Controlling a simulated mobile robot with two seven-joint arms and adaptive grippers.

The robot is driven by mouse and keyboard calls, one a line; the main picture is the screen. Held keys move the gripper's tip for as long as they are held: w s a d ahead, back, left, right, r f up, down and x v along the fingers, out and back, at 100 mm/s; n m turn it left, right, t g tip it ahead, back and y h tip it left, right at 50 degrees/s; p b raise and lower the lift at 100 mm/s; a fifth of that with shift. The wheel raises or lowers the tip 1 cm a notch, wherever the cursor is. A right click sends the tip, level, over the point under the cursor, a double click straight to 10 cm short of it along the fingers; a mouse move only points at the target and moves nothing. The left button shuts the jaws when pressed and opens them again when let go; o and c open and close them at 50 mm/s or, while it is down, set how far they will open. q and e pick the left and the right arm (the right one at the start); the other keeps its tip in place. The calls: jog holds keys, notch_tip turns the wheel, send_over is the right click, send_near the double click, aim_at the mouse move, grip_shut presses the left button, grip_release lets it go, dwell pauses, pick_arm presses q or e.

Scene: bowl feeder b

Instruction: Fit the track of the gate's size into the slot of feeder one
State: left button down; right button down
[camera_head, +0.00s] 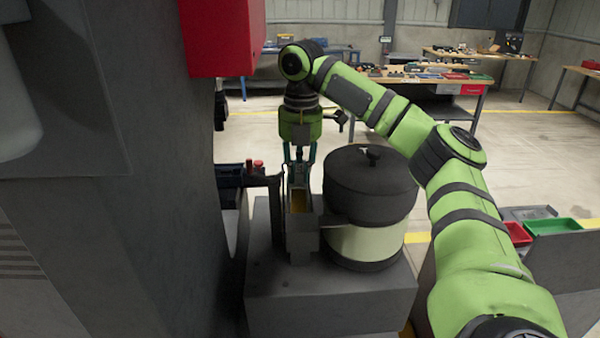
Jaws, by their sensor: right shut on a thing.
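My right gripper (300,165) points straight down above the slot (303,242), a narrow grey holder on the left side of feeder one (368,200). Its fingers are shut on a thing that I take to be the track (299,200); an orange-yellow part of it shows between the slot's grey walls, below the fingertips. The track's lower end is hidden by the slot's front wall, so I cannot tell how deep it sits. Feeder one is a round drum with a dark lid and a pale band. I cannot make out the gate or its size. My left gripper is not in view.
A grey block (330,290) carries the feeder. A dark post (276,210) stands close left of the slot, with red knobs (254,166) beside it. A red box (222,35) hangs at upper left. Red and green trays (553,226) lie at right. Workbenches stand behind.

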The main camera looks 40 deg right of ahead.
aim_at(299, 165)
jog(key=c, duration=1.1)
grip_release()
jog(key=shift+s+a+f, duration=0.1)
jog(key=shift+s+f, duration=0.15)
jog(key=shift+f, duration=0.55)
jog(key=shift+w+d, duration=0.2)
jog(key=shift+w, duration=0.3)
notch_tip(299, 165, up, 12)
jog(key=shift+r, duration=0.2)
jog(key=shift+s, duration=0.1)
